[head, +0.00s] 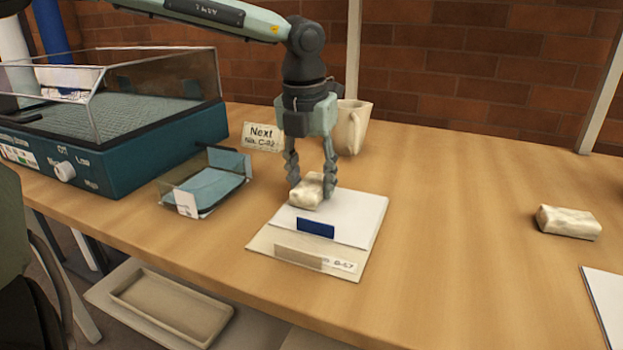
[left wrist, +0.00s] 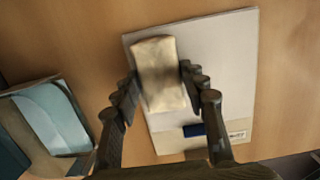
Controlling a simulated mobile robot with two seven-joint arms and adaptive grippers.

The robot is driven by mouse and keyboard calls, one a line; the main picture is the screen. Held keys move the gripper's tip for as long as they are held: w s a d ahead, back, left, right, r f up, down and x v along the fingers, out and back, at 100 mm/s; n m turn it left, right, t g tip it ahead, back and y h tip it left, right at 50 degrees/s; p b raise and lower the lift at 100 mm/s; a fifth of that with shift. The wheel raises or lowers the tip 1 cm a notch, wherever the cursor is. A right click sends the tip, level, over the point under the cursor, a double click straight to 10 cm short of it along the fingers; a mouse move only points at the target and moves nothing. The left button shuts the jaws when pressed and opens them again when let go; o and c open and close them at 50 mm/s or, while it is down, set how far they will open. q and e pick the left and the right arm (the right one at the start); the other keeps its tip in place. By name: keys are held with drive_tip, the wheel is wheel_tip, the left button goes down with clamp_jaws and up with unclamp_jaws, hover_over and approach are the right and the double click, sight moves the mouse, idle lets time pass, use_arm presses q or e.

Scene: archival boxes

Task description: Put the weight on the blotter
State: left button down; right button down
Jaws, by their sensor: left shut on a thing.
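My left gripper (head: 311,186) points down and is shut on a pale cream, cloth-like block, the weight (head: 307,193). The weight also shows between the fingers in the left wrist view (left wrist: 160,75). It is over the far left part of a white sheet (head: 358,213), likely the blotter, which lies on a cream folder (head: 264,241) labelled B-57. I cannot tell whether the weight touches the sheet. A small dark blue piece (head: 315,228) lies at the sheet's near edge. My right gripper is not in view.
A second pale block (head: 568,222) lies at the right, near another white sheet (head: 607,305). A clear-sided tray (head: 205,190) and a teal box with a clear cover (head: 140,150) stand left. A mug (head: 352,128) and a sign (head: 262,137) are behind. The table between folder and second block is clear.

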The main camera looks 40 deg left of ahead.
sight(307, 188)
use_arm(q)
drive_tip(key=c, duration=0.9)
unclamp_jaws()
drive_tip(key=shift+o, duration=0.2)
drive_tip(key=shift+r+p, duration=0.25)
drive_tip(key=shift+p, duration=0.1)
wheel_tip(307, 188, up, 12)
drive_tip(key=s, duration=0.1)
drive_tip(key=shift+s+d+f, duration=0.2)
drive_tip(key=shift+s, duration=0.2)
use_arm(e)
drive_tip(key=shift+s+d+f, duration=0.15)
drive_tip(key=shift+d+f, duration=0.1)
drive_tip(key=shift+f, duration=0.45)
